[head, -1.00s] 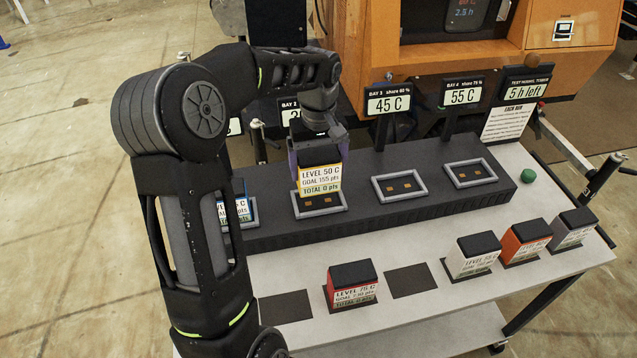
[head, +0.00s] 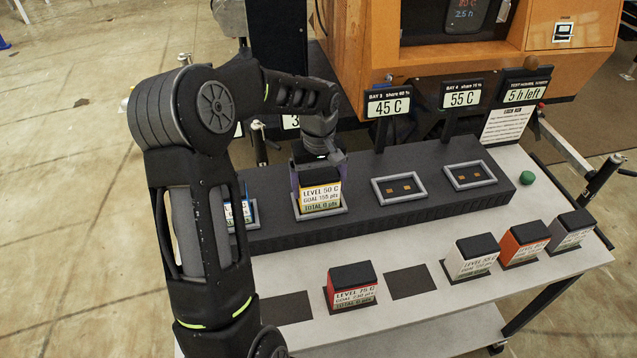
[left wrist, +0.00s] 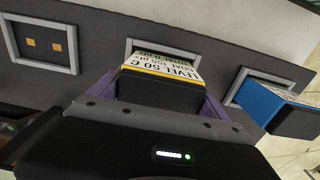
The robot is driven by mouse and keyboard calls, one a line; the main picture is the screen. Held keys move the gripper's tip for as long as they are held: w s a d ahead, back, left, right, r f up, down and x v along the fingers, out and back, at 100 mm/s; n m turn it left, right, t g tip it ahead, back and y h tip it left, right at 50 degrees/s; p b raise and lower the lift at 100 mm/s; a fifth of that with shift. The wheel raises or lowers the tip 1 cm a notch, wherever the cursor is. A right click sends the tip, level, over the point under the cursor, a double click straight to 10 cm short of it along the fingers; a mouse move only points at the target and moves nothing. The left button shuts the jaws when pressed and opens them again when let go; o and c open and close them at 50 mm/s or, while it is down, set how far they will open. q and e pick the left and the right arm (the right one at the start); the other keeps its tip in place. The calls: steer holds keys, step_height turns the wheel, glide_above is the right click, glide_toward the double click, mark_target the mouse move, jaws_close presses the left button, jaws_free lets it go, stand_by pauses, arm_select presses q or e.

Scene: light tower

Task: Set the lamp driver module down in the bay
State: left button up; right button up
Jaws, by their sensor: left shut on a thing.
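The held lamp driver module (head: 321,196) has a black top and a white and yellow label reading LEVEL 50 C. My left gripper (head: 318,165) is shut on it from above. The module stands upright at the grey-framed bay (head: 330,213), its lower end at or within the frame. I cannot tell if it rests fully on the bay floor. In the left wrist view the module (left wrist: 163,90) sits between the purple fingers (left wrist: 160,100), over the frame (left wrist: 150,44). My right gripper is not in view.
A blue module (head: 247,212) stands in the bay to the left. Two bays to the right, (head: 399,188) and (head: 470,175), are empty. On the white table (head: 420,318) stand a red module (head: 351,287), a white one (head: 475,257), an orange one (head: 524,243) and a grey one (head: 571,229).

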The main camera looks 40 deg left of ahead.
arm_select(q)
steer(key=shift+f, duration=0.15)
steer(key=o, duration=1.9)
step_height(320, 180, up, 12)
steer(key=shift+r+b, duration=0.2)
steer(key=shift+b, duration=0.4)
